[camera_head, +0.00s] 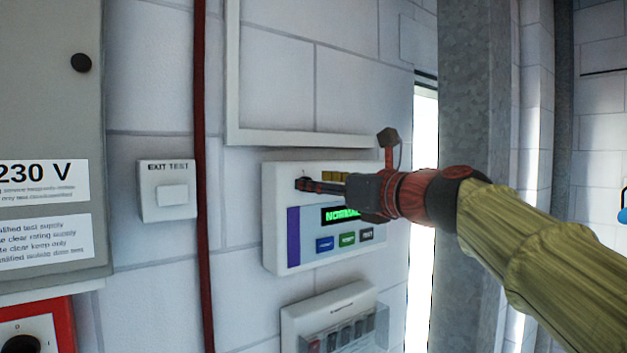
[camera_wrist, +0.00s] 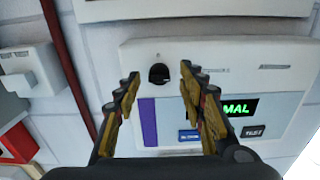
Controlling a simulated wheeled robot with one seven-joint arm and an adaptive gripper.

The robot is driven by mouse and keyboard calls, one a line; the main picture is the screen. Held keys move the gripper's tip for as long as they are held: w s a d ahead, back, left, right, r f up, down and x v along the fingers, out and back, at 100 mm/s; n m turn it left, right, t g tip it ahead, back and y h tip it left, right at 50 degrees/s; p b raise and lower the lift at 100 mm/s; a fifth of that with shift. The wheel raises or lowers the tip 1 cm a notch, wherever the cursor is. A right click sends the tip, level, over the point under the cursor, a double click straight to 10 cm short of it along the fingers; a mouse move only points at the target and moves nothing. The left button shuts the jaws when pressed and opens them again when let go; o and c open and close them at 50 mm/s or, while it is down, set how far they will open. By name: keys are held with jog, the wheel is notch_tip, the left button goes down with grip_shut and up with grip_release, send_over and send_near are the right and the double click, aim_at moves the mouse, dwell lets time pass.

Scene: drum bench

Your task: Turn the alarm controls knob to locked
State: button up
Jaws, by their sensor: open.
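The alarm controls panel (camera_head: 325,262) is a white wall box with a purple stripe and a green display reading "NORMAL" (camera_head: 339,214). In the wrist view, its small black knob (camera_wrist: 158,76) is at the panel's upper left, with markings too small to read. My gripper (camera_head: 303,185) reaches in from the right, in front of the panel's upper left. In the wrist view, my gripper (camera_wrist: 159,72) is open and empty, with one finger to each side of the knob in the picture. I cannot tell whether they touch it.
An "EXIT TEST" box (camera_head: 168,191) and a dark red vertical pipe (camera_head: 202,120) are left of the panel. A second box with a clear cover (camera_head: 345,325) is below it. A grey metal column (camera_head: 478,80) stands at the right, behind my arm.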

jog(key=shift+x, duration=0.9)
jog(key=shift+s, duration=0.1)
jog(key=shift+c, duration=1.2)
jog(key=c, duration=0.8)
grip_shut()
jog(key=shift+n, duration=0.3)
jog(key=shift+s+a+f+n+b, duration=0.15)
jog(key=shift+n+b, duration=2.35)
jog(key=shift+n, duration=1.6)
jog(key=shift+w+a+f+n+b, duration=0.1)
jog(key=shift+n+b, duration=2.4)
jog(key=shift+n, duration=1.6)
